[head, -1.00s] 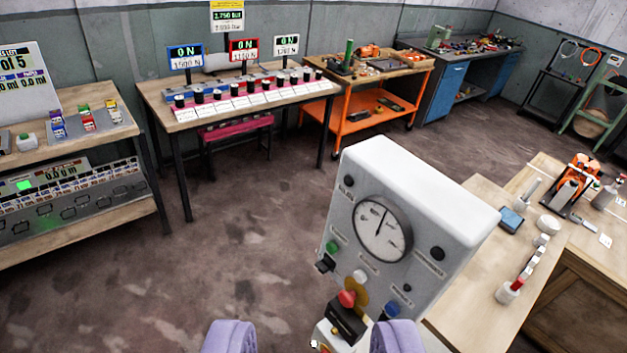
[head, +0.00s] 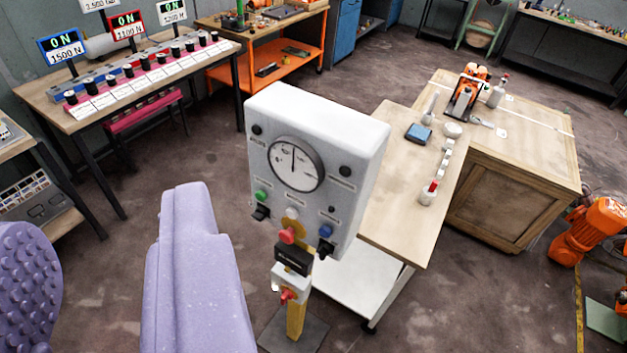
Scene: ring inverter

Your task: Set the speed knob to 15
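A grey-white control box (head: 352,125) stands on a yellow post near the middle of the head view. Its front has a round dial (head: 295,164) with the needle pointing about straight up. Below are a green button (head: 262,196) with a black knob (head: 260,213) under it, and a blue button (head: 326,231) with another black knob (head: 326,248) under it. The labels are too small to read, so I cannot tell which knob is the speed knob. My gripper (head: 108,215), with lavender fingers, is open and empty, left of the box and not touching it.
A wooden bench (head: 390,210) stands just right of the box. A table with weights (head: 225,62) is behind left. Orange machinery (head: 590,232) lies far right. Floor between is clear.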

